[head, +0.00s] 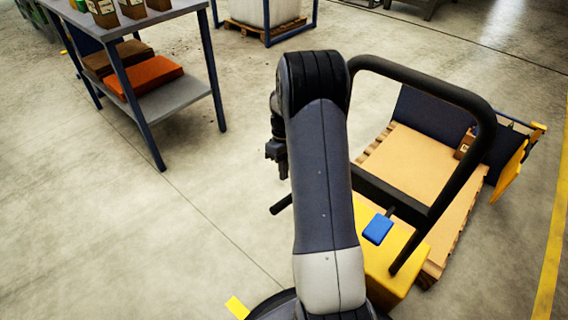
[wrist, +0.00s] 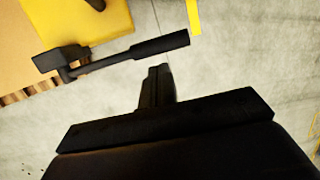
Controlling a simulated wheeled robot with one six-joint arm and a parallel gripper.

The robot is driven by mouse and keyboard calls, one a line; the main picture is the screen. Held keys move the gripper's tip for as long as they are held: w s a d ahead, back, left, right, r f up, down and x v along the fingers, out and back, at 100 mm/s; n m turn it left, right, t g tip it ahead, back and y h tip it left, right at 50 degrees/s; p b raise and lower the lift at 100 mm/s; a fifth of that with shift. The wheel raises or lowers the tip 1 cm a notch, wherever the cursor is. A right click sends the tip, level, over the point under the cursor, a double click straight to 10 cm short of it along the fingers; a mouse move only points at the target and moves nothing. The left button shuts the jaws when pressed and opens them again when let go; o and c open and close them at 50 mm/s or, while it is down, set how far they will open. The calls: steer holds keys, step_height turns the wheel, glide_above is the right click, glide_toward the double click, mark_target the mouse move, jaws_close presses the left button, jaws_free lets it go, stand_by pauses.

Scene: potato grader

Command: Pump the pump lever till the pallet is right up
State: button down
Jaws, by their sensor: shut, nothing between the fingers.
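The pump lever (wrist: 160,46) is a black bar with a thick round grip, at the side of a yellow truck body (wrist: 85,20). In the head view only its grip end (head: 281,205) shows, left of my arm, which hides the rest. My gripper (wrist: 157,70) is shut and empty, its fingertips just short of the grip in the wrist view, with no contact visible. In the head view my gripper (head: 277,153) hangs above the grip end. The wooden pallet (head: 433,271), topped by a tan sheet, sits low beyond the yellow body; its exact height is unclear.
A black hoop handle (head: 470,98) rises right of my arm. A blue pedal (head: 378,229) sits on the yellow body. A dark panel and small box (head: 466,143) are at the pallet's far side. A shelf table (head: 160,98) stands upper left; floor between is clear.

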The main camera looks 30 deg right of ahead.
mark_target(284, 200)
steer(key=b+x, duration=0.2)
steer(key=x, duration=0.5)
steer(key=shift+f, duration=0.35)
